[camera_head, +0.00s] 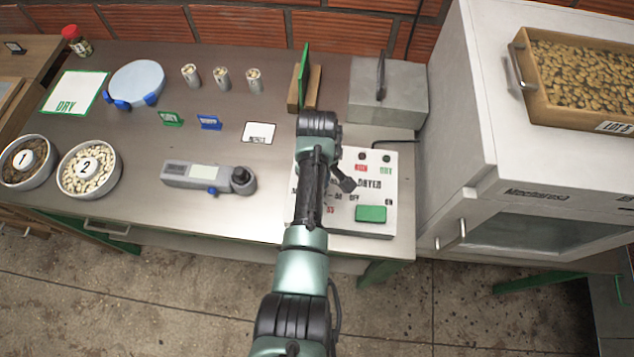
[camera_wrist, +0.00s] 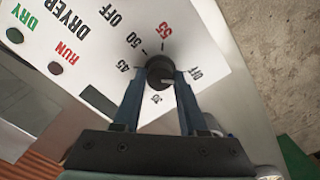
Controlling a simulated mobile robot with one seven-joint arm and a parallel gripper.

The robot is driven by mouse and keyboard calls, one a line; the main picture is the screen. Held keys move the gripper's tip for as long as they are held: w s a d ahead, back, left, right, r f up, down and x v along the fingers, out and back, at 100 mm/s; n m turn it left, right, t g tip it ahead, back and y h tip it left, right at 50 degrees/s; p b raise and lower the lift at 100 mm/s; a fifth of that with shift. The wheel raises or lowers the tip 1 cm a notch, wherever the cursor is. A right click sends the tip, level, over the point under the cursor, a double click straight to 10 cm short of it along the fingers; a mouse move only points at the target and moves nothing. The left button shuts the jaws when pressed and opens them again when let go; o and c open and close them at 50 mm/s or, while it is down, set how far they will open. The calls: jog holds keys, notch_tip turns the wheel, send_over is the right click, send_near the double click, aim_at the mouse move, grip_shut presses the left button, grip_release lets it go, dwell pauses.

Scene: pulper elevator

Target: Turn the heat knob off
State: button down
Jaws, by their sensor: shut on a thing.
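The white dryer panel (camera_head: 378,182) stands on the bench at the right, partly hidden behind my arm. It also shows in the wrist view (camera_wrist: 100,25), with the words DRYER, RUN, DRY and OFF. A round black heat knob (camera_wrist: 160,69) sits in a ring of numbers, with 55 in red and OFF printed beyond 50. My gripper (camera_wrist: 159,78) is shut on the knob, one finger on each side. I cannot tell where the knob points. In the head view my arm hides the knob and fingertips.
A green button (camera_head: 371,213) is on the panel near the knob. A grey box with a lever (camera_head: 390,103) stands behind the panel, and a large white cabinet (camera_head: 455,135) to its right. A grey handheld meter (camera_head: 205,178) lies left of my arm.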

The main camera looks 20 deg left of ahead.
jog(key=shift+w+r, duration=0.1)
dwell(0.3)
jog(key=shift+c, duration=2.2)
grip_release()
notch_tip(320, 180, up, 13)
jog(key=b, duration=0.1)
